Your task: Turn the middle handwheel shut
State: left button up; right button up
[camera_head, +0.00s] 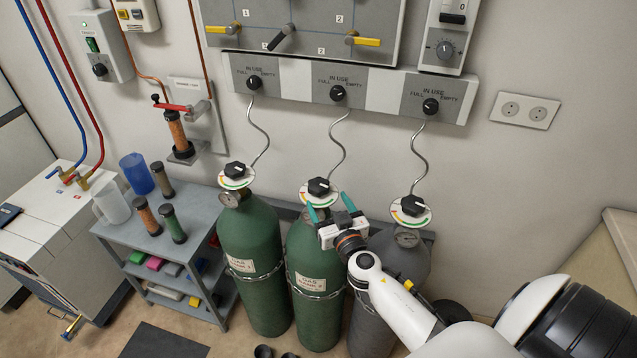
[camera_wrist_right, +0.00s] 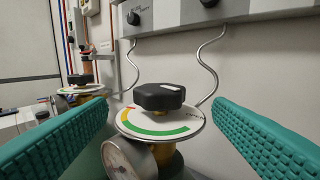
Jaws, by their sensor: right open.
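The middle handwheel (camera_head: 319,187) is a black knob over a white disc with a coloured scale, on top of the middle green cylinder (camera_head: 312,250). In the right wrist view the black handwheel (camera_wrist_right: 159,96) stands between my teal fingers, with green, yellow and red arcs on the disc (camera_wrist_right: 165,131) below it. My right gripper (camera_head: 330,208) is open just in front of the handwheel, its fingertips reaching toward either side. In the right wrist view the fingers (camera_wrist_right: 160,125) are wide apart and do not touch the knob. My left gripper is not in view.
Another green cylinder (camera_head: 250,245) with its handwheel (camera_head: 236,171) stands left, and a grey cylinder (camera_head: 405,262) with a handwheel (camera_head: 412,206) stands right, behind my arm. Gauges sit below the handwheels. Thin pipes rise to the wall panel (camera_head: 345,92). A grey cart (camera_head: 200,215) stands left.

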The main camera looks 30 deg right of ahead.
aim_at(315, 179)
jog(key=x, duration=0.7)
jog(key=shift+w+d+p, duration=0.1)
jog(key=shift+w+p, duration=0.2)
jog(key=shift+c, duration=0.3)
jog(key=shift+f, duration=0.1)
jog(key=c, duration=0.9)
